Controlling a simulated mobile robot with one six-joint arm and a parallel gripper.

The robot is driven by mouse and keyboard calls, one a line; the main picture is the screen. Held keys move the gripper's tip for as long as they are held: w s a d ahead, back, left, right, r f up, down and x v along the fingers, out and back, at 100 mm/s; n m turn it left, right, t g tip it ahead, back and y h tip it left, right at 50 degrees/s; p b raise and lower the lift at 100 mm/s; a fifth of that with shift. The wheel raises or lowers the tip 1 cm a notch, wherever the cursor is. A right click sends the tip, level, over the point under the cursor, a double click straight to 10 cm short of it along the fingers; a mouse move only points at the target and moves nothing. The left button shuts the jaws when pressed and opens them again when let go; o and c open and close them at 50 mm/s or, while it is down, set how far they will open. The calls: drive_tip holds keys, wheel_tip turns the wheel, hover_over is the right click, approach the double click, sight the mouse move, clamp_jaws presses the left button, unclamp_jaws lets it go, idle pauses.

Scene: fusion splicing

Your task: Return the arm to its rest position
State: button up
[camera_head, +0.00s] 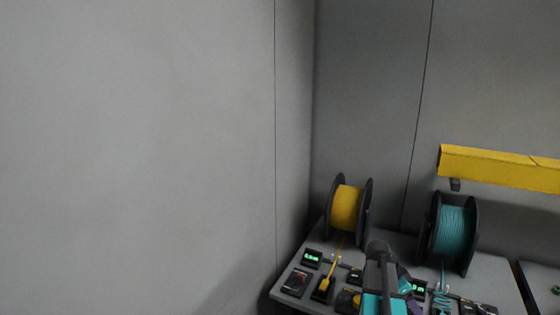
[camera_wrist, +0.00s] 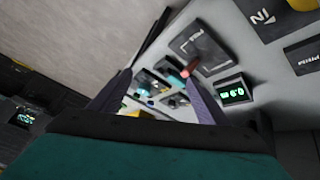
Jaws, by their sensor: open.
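My arm (camera_head: 380,270) rises at the front of the grey bench in the head view, dark with teal parts, and covers some of the bench behind it. My gripper (camera_wrist: 158,76) shows in the wrist view with its two purple-grey fingers spread apart. I see nothing held between them. Small dark devices lie beyond the fingers. A small red piece (camera_wrist: 190,67) appears close to the right fingertip; I cannot tell whether they touch.
The bench (camera_head: 405,243) carries a yellow spool (camera_head: 346,208), a teal spool (camera_head: 451,230) and several small devices, one with a green display (camera_head: 312,257). A yellow beam (camera_head: 500,167) runs above on the right. Grey walls stand behind and left.

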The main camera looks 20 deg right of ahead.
drive_tip(key=w+a+f+n+t+y, duration=0.1)
drive_tip(key=w+a+f+n, duration=0.25)
drive_tip(key=a, duration=0.45)
drive_tip(key=w+a+f+n+t, duration=0.1)
drive_tip(key=w+a+f+n, duration=0.3)
drive_tip(key=a, duration=0.5)
drive_tip(key=w+a+f+n+t+y, duration=0.1)
drive_tip(key=w+a+f+n, duration=0.1)
drive_tip(key=w+a+n, duration=0.45)
drive_tip(key=s+a+f+n+t+y, duration=0.1)
drive_tip(key=a+f+n+y, duration=0.2)
drive_tip(key=a, duration=1.1)
drive_tip(key=s+a+f+n+t+y, duration=0.1)
drive_tip(key=a+f+n, duration=0.35)
drive_tip(key=a, duration=0.95)
drive_tip(key=s+f+g+b, duration=0.6)
drive_tip(key=s+f+b, duration=0.4)
drive_tip(key=s+f, duration=1.6)
drive_tip(key=shift+a+f+h, duration=0.25)
drive_tip(key=shift+f+h, duration=0.05)
drive_tip(key=shift+f, duration=0.3)
drive_tip(key=shift+n, duration=0.25)
